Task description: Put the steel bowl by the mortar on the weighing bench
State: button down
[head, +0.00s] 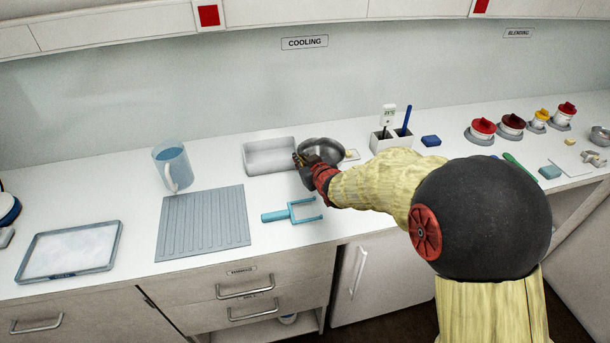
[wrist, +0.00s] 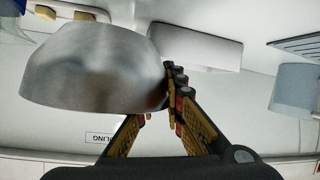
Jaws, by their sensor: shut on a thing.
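A steel bowl (head: 325,147) is at the counter under the COOLING sign, just right of a steel tray. My gripper (head: 304,161) is shut on its near left rim. The wrist view shows the bowl (wrist: 92,70) large and close, its wall between the fingers of my gripper (wrist: 170,95). I cannot tell whether the bowl is clear of the counter. My arm hides part of the area in front of it. I see no mortar and no bench marked for weighing.
A steel tray (head: 270,156), blue jug (head: 173,167), ribbed mat (head: 203,223) and blue fork-shaped tool (head: 293,212) lie left of and before the bowl. A white holder (head: 390,141) with a thermometer stands to the right. Red-lidded jars (head: 482,129) stand under the BLENDING sign.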

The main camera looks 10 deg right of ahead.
jog(key=shift+f+b, duration=0.85)
jog(key=shift+f, duration=1.75)
jog(key=shift+f, duration=0.1)
jog(key=c, duration=2.4)
grip_release()
jog(key=shift+f, duration=0.15)
jog(key=o, duration=0.5)
jog(key=shift+r, duration=0.2)
